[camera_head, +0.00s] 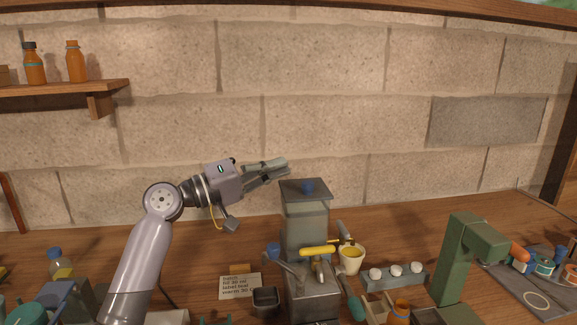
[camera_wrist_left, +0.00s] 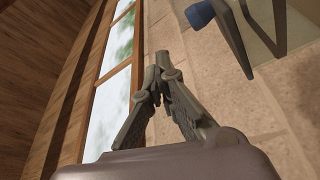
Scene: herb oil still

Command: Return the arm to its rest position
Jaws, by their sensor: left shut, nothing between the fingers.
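My left arm rises from the lower left of the head view. Its left gripper (camera_head: 283,166) is raised above the wooden table, just left of and above the lid of the still. The gripper is shut and empty. In the left wrist view its fingers (camera_wrist_left: 161,62) meet at the tips with nothing between them. The still (camera_head: 305,235) has a clear upper body, a dark lid with a blue knob (camera_head: 308,187) and a grey base. The blue knob also shows in the left wrist view (camera_wrist_left: 200,14). My right gripper is not in view.
A cup of yellow liquid (camera_head: 351,259) stands right of the still. A green press-like stand (camera_head: 463,258) is farther right. A written card (camera_head: 240,287) and a small dark container (camera_head: 266,300) are in front. A shelf with bottles (camera_head: 60,88) hangs at upper left.

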